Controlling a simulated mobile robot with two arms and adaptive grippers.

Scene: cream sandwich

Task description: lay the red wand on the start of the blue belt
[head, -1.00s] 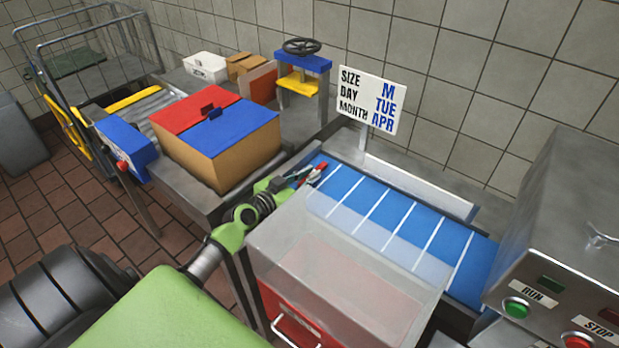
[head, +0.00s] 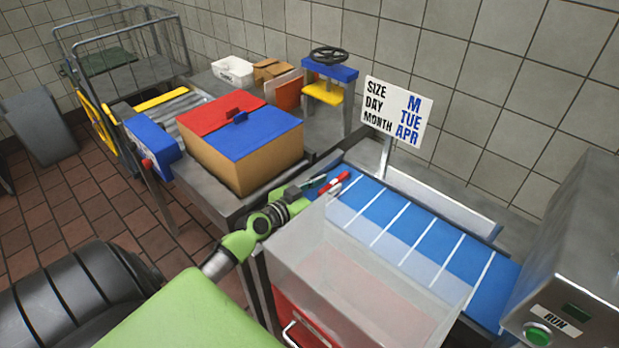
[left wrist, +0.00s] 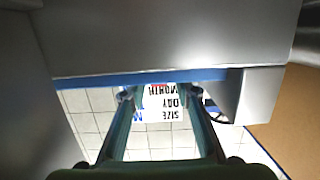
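The red wand (head: 334,183) lies across the near left end of the blue belt (head: 410,232), close to the belt's corner. My left gripper (head: 316,184) is right at the wand, reaching over the belt's start from the left. In the left wrist view its two fingers (left wrist: 160,95) stand apart. A small strip of the red wand (left wrist: 158,85) shows beyond and between them, against the belt's blue edge. Whether a finger still touches the wand is hard to tell. My right gripper is not in view.
A clear-topped bin with a red front (head: 300,312) stands just in front of the belt. A sign on a post (head: 397,110) stands behind it. A red and blue lidded box (head: 240,165) is to the left. A steel control box with a RUN button (head: 537,335) is at right.

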